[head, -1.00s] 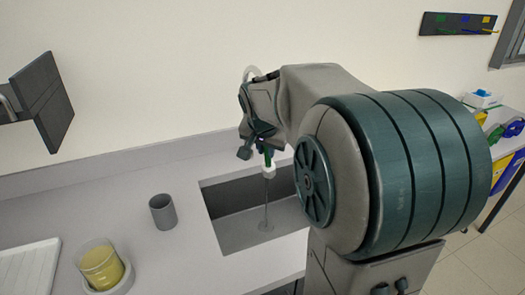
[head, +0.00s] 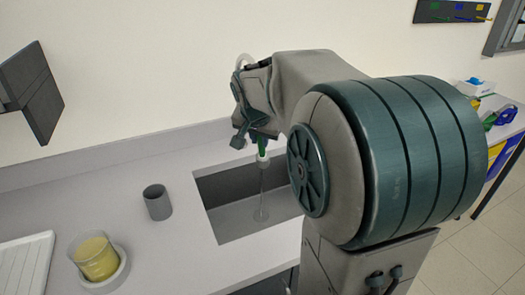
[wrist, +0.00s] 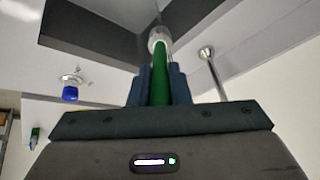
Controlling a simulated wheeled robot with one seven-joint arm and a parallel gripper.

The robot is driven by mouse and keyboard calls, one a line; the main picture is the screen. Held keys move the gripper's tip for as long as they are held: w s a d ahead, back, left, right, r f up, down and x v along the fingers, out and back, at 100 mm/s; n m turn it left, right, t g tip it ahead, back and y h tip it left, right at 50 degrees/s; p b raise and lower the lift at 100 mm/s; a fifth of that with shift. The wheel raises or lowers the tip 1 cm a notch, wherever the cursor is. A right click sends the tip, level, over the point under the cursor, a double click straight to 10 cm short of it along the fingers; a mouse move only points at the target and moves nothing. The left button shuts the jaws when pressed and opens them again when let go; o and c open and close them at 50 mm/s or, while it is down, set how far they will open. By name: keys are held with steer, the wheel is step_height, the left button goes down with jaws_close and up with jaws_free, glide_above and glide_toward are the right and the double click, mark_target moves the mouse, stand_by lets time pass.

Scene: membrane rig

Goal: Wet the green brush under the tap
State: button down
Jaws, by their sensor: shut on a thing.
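My gripper (head: 260,136) is shut on the green brush and holds it over the sink (head: 238,228). The green brush (head: 263,146) points down, its pale head (head: 263,160) lowest. In the wrist view its green handle (wrist: 160,85) sits between my fingers, the pale head (wrist: 158,38) beyond them. The tap's pale curved neck (head: 245,61) shows behind my gripper, its outlet hidden. A thin clear streak, apparently running water (head: 262,190), drops from the brush head's line to the sink floor. I cannot tell how much of the head it touches.
A grey cup (head: 157,203) and a glass of yellow stuff on a white dish (head: 97,262) stand left of the sink. A white ribbed board (head: 25,265) lies farther left. A dark panel (head: 33,90) juts out at upper left. Counter around the cup is clear.

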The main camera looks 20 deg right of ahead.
steer(key=s+a+b, duration=0.2)
steer(key=s+a, duration=0.1)
steer(key=s, duration=0.2)
steer(key=shift+s+a, duration=0.15)
steer(key=shift+s, duration=0.2)
stand_by(1.3)
steer(key=s+a+r+p, duration=0.1)
steer(key=s+a+r, duration=0.1)
steer(key=s+r, duration=0.2)
steer(key=shift+s+a, duration=0.15)
steer(key=shift+a, duration=0.15)
stand_by(0.6)
